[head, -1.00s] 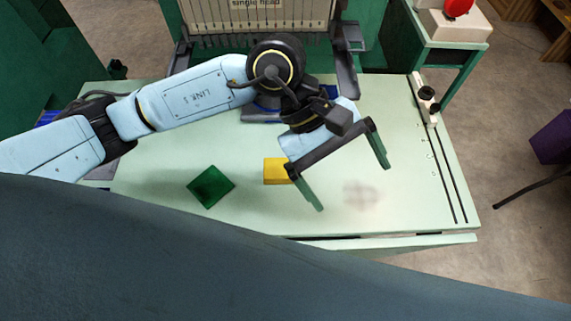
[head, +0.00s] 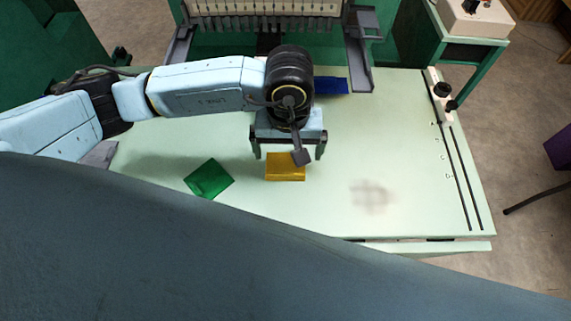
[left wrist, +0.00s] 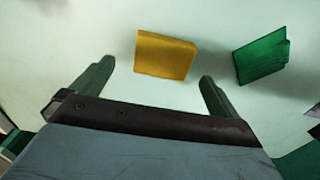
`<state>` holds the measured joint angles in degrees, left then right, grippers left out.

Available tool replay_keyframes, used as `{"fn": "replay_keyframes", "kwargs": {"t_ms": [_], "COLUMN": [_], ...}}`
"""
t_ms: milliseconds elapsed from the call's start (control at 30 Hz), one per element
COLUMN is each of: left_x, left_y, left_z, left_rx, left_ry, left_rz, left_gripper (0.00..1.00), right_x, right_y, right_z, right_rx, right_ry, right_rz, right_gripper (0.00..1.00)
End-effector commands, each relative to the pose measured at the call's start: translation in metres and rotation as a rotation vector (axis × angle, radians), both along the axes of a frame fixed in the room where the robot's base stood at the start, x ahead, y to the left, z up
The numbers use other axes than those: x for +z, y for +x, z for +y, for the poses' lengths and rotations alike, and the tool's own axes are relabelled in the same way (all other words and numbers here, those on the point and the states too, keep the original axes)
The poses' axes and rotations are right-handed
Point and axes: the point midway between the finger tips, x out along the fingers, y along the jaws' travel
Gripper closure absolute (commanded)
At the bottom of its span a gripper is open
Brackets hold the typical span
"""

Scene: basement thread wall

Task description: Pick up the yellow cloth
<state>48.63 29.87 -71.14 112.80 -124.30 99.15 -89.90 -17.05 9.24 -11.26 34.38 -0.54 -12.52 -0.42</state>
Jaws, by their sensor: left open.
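The yellow cloth (head: 286,172) is a folded square lying on the pale green table, just in front of my left gripper. My left gripper (head: 288,152) is open and empty, with its fingers spread behind the cloth and partly covering its far edge. In the left wrist view the cloth (left wrist: 164,55) lies beyond the open fingertips (left wrist: 157,72), roughly between their lines. No contact shows. My right gripper is not in view.
A green folded cloth (head: 209,179) lies to the left of the yellow one. A blue cloth (head: 332,86) lies near the machine at the back. A dark smudge (head: 371,196) marks the table (head: 400,130). A slotted rail (head: 455,160) runs along the right side.

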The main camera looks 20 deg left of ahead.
Motion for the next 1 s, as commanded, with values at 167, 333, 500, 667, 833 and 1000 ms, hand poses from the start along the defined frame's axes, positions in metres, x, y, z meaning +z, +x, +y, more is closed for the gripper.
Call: {"fn": "replay_keyframes", "kwargs": {"t_ms": [167, 333, 500, 667, 833, 1000], "left_x": [-0.024, -0.046, -0.051, -0.051, -0.051, -0.051], "left_y": [0.001, 0.002, 0.003, 0.003, 0.003, 0.003], "left_z": [0.005, 0.006, 0.006, 0.006, 0.006, 0.006], "left_rx": [0.003, 0.002, 0.001, 0.001, 0.001, 0.001], "left_ry": [0.0, 0.0, -0.002, -0.002, -0.001, -0.001], "left_rz": [0.006, 0.003, 0.002, 0.002, 0.002, 0.001], "left_gripper": [0.0, 0.0, 0.0, 0.03, 0.25, 0.41], "right_x": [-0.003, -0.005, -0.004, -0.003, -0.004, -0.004], "right_y": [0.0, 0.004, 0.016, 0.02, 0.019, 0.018], "right_z": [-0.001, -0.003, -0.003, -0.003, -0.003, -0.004], "right_rx": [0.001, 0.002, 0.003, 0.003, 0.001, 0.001], "right_ry": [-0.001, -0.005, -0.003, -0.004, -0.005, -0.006], "right_rz": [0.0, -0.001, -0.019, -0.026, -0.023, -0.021], "right_gripper": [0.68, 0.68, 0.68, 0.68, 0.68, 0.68]}}
